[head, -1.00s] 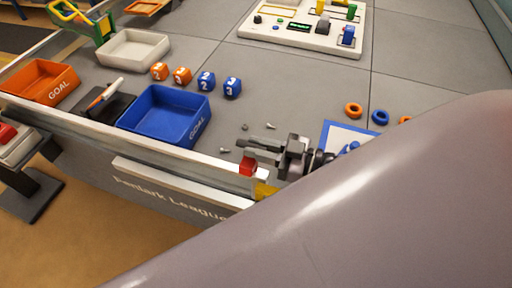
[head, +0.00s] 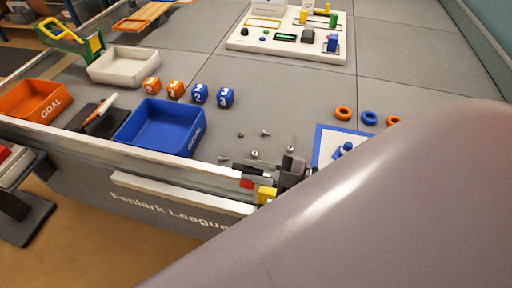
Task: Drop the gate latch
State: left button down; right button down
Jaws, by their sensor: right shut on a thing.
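The gate latch is a small red piece (head: 247,183) with a yellow block (head: 266,194) beside it, at the right end of the white front rail of the arena. My right gripper (head: 268,182) is grey and black and sits low against the rail's end. It is shut on the latch, and its fingers cover part of the red piece. How far the latch is lowered is hard to tell. My large grey arm link hides the area to the right. My left gripper is not in view.
A blue GOAL bin (head: 162,128) and an orange GOAL bin (head: 30,100) stand behind the rail. Small grey bits (head: 254,153) lie near my gripper. A blue-and-white board (head: 338,142), rings (head: 369,117) and numbered cubes (head: 200,93) are farther back. The grey floor's middle is clear.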

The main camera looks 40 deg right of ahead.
notch_tip(320, 180, down, 6)
jog(key=s+a+n+b, duration=0.2)
jog(key=n+b, duration=0.3)
jog(key=n, duration=0.5)
jog(key=shift+s+a+n, duration=0.25)
jog(key=shift+a+n, duration=0.15)
jog(key=shift+a, duration=0.05)
jog(key=shift+r, duration=0.1)
jog(key=c, duration=1.1)
grip_release()
jog(key=shift+o, duration=0.2)
jog(key=shift+s, duration=0.1)
